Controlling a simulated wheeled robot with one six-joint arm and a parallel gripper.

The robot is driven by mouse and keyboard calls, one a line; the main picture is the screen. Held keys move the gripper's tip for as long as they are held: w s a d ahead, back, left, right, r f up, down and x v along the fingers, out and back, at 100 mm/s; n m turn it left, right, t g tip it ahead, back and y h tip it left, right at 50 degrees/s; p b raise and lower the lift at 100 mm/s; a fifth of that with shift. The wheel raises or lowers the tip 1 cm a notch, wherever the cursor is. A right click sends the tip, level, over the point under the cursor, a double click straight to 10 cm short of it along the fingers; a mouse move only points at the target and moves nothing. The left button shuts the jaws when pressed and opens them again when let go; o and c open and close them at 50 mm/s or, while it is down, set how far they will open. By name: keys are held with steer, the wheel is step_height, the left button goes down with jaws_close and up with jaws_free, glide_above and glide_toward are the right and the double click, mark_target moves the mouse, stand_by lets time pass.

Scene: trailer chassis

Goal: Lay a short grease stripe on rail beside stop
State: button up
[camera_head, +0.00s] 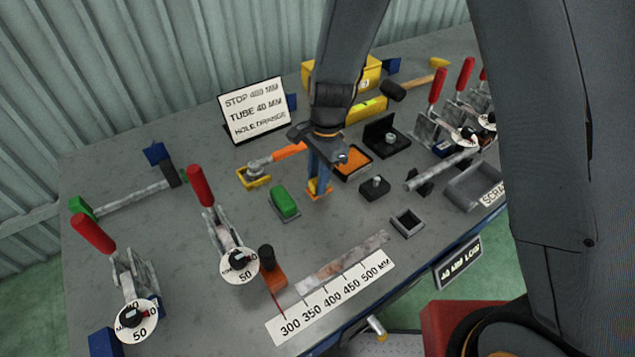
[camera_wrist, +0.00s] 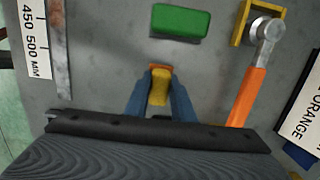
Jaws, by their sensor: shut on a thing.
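My gripper (camera_head: 319,188) is over the middle of the bench, its blue fingers shut on a small yellow block-like piece with an orange edge (camera_wrist: 160,84). I cannot tell whether the piece touches the bench. The rail (camera_head: 345,257) is a worn, rust-marked metal strip behind a white scale (camera_head: 332,297) marked 300 to 500 mm; its end also shows in the wrist view (camera_wrist: 61,50). An orange stop with a black knob (camera_head: 272,270) stands at the rail's left end, with a thin red pointer near 300. A shallow black tray with an orange fill (camera_head: 353,161) lies just right of my gripper.
A green block (camera_head: 284,202) and an orange-handled tool in a yellow holder (camera_head: 270,168) are left of my gripper. Red-handled clamps (camera_head: 217,232) stand at left and far right. A small square grey frame (camera_head: 407,223) sits right of the rail. Bare bench lies between gripper and rail.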

steer(key=shift+f, duration=0.8)
steer(key=shift+f, duration=0.1)
steer(key=o, duration=1)
steer(key=r+b, duration=0.1)
steer(key=r, duration=0.7)
steer(key=d+r+b, duration=0.1)
steer(key=r, duration=0.3)
steer(key=shift+w+d+r+b, duration=0.1)
steer(key=shift+w+b, duration=0.25)
steer(key=shift+w, duration=0.05)
steer(key=s+d+n, duration=0.3)
steer(key=d, duration=0.4)
steer(key=s+d+r+n+t, duration=0.1)
steer(key=s+d+n, duration=0.3)
steer(key=d, duration=0.3)
steer(key=s+d+r+n+t+h, duration=0.1)
steer(key=s+d+n, duration=0.2)
steer(key=d, duration=0.4)
steer(key=shift+s+d+n, duration=0.25)
steer(key=shift+d+n, duration=0.05)
steer(key=shift+d, duration=0.05)
